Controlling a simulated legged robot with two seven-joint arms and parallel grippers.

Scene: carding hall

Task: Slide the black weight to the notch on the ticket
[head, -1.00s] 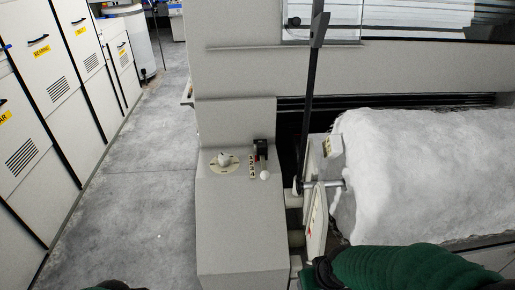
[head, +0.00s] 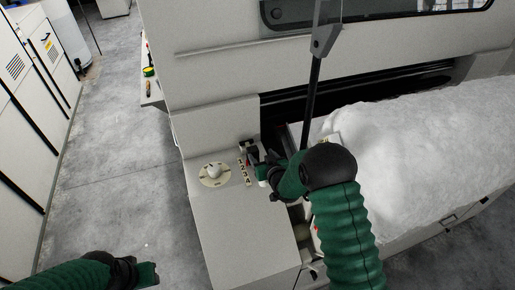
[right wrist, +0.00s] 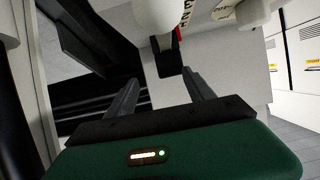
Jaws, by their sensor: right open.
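A black block (head: 252,145) sits at the far end of a numbered scale (head: 244,170) on the grey machine housing. I cannot tell for sure that it is the weight. It also shows in the right wrist view (right wrist: 171,62), beyond my fingertips, with a red mark beside it. My right gripper (head: 260,166) is beside the scale, open and empty, its fingers apart in the right wrist view (right wrist: 162,80). A white rounded knob (right wrist: 158,12) is close beyond them. No ticket or notch is clearly seen. My left gripper (head: 148,273) is low at the left, over the floor, its jaws unclear.
A white dial (head: 214,173) is left of the scale. A dark upright bar (head: 312,90) rises just behind my right gripper. A large white fibre roll (head: 420,145) lies to the right. Pale cabinets (head: 25,90) line the left, with free floor (head: 110,190) between.

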